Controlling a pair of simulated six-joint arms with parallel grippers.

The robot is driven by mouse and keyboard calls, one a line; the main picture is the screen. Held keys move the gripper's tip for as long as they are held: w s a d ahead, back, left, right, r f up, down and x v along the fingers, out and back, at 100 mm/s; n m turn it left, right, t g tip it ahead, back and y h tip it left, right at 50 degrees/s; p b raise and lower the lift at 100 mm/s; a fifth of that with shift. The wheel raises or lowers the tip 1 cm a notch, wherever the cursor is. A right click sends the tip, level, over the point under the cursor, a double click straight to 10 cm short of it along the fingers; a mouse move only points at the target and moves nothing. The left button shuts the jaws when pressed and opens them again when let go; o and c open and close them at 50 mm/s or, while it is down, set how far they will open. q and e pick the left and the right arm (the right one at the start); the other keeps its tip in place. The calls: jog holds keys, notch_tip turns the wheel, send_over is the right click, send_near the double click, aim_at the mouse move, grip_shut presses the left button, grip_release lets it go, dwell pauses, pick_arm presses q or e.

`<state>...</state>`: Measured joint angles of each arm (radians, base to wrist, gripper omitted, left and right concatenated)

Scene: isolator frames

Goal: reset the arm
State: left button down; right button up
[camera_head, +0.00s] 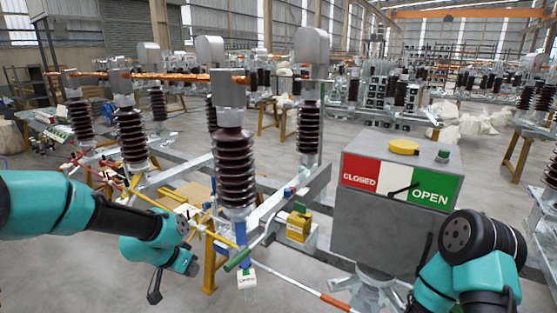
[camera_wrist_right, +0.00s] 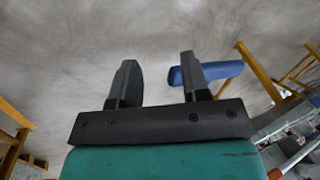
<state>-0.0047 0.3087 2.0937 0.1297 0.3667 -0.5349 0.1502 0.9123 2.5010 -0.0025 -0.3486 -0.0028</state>
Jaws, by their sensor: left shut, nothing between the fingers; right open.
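My left arm comes in from the left in the head view, bends in front of the isolator frame, and its left gripper (camera_head: 154,294) hangs low over the floor. Its dark fingers are together with nothing seen between them. My right arm fills the lower right of the head view, beside the grey control box (camera_head: 380,220); its gripper cannot be made out there.
Brown ribbed insulators (camera_head: 235,168) stand on the metal isolator frame close to my left arm. The box carries a red CLOSED and green OPEN plate (camera_head: 402,180). A blue part (camera_wrist_right: 222,71) and yellow supports (camera_wrist_right: 258,72) lie beyond my right finger.

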pick_arm(q)
jog(key=s+d+f+n+g, duration=0.1)
jog(key=s+f+n, duration=0.15)
jog(key=f, duration=0.65)
jog(key=s+d+f+n+g, duration=0.1)
jog(key=s+f, duration=0.3)
jog(key=f, duration=0.5)
jog(key=s+d+f+n+g, duration=0.1)
jog(key=s+d+f+n, duration=0.1)
jog(key=s+f, duration=1)
jog(key=shift+d+f+g+y, duration=0.3)
jog(key=shift+d+f, duration=0.05)
jog(key=shift+f, duration=0.15)
jog(key=shift+n, duration=0.25)
